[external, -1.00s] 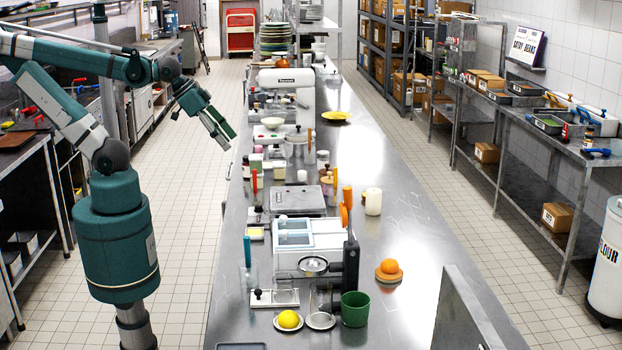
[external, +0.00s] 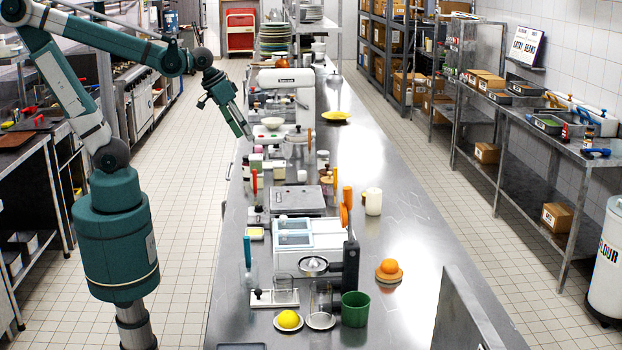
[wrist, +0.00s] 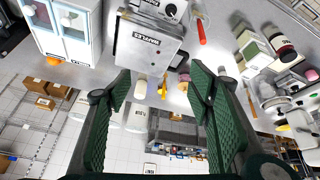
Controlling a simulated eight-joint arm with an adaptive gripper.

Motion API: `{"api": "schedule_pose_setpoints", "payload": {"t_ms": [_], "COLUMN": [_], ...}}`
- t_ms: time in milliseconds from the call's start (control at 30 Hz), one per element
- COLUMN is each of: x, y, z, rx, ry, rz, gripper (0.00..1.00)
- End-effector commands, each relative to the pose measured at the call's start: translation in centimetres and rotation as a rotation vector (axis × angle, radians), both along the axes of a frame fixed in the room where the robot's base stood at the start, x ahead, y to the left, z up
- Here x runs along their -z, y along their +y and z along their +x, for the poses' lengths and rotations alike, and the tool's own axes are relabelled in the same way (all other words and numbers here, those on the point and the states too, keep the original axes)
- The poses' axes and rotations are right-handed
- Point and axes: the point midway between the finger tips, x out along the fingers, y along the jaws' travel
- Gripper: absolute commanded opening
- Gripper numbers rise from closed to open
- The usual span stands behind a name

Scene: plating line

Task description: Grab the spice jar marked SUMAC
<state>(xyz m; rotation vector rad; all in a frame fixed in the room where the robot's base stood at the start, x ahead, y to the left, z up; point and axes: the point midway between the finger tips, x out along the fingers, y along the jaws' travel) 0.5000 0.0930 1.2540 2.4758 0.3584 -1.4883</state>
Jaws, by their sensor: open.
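No label reading SUMAC is legible in either view. In the wrist view a small dark-red jar with a pale band (wrist: 284,47) stands at the upper right among other small items; I cannot tell whether it is the sumac jar. My gripper (external: 246,135) is open and empty in the external view, pointing down over the left edge of the steel counter. Its two green fingers frame the wrist view (wrist: 158,85), with nothing between them. The dark-red jar lies to the right of the fingers there.
A waffle maker (wrist: 148,42) and a white glass-fronted unit (wrist: 62,22) stand on the counter (external: 400,245). A stand mixer (external: 287,95) rises behind my gripper. The counter's right side is fairly clear.

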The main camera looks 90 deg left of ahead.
Motion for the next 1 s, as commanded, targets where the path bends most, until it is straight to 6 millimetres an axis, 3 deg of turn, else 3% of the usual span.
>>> {"api": "schedule_pose_setpoints", "payload": {"t_ms": [500, 1000], "x": [2.1, 6.0], "y": [9.2, 19.0], "z": [3.8, 5.4], "rx": [-0.261, -0.516], "ry": [0.091, 0.172], "rz": [-0.076, -0.153], "gripper": [0.52, 0.52]}}
